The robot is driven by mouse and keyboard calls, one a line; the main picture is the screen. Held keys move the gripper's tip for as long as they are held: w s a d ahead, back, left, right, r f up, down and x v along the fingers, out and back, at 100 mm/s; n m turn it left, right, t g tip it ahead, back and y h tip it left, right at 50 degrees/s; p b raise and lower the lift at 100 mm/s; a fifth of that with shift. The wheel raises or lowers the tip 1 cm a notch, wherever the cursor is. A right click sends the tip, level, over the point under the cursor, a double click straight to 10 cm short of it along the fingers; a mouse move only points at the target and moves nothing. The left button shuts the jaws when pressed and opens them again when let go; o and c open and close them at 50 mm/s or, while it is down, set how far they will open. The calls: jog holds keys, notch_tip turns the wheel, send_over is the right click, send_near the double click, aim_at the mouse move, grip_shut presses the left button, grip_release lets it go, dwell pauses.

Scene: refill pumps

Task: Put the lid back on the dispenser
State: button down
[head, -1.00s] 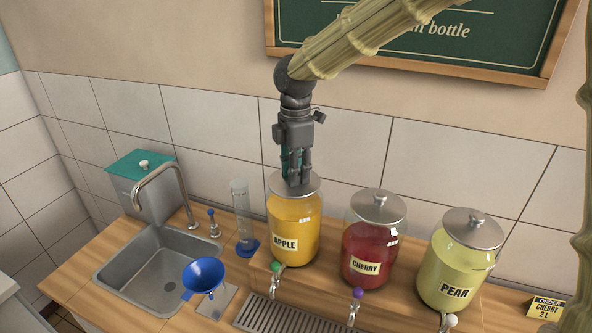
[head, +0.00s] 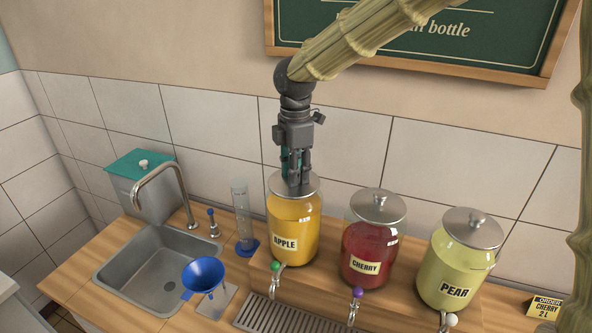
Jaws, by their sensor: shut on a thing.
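The yellow apple dispenser (head: 292,228) stands on the wooden riser, labelled APPLE, with a green-knobbed tap. Its grey metal lid (head: 312,187) sits at the top of the jar, and I see no clear gap between them. My gripper (head: 298,182) points straight down and is shut on the lid's knob, which the fingers hide. The red cherry dispenser (head: 369,246) and the pale green pear dispenser (head: 453,270) stand to the right, each with a metal lid on.
A sink (head: 160,268) with a curved tap lies at the left, with a teal-topped container (head: 142,185) behind it. A measuring cylinder (head: 241,215) and a blue funnel (head: 204,274) stand left of the apple dispenser. A drip tray (head: 285,317) lies in front.

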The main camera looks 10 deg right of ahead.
dwell(0.8)
jog(key=c, duration=0.6)
grip_release()
jog(key=shift+r, duration=0.1)
jog(key=shift+r, duration=3.4)
jog(key=shift+c, duration=0.4)
grip_shut()
jog(key=shift+f+b, duration=0.8)
jog(key=shift+f, duration=1.95)
jog(key=shift+r, duration=0.15)
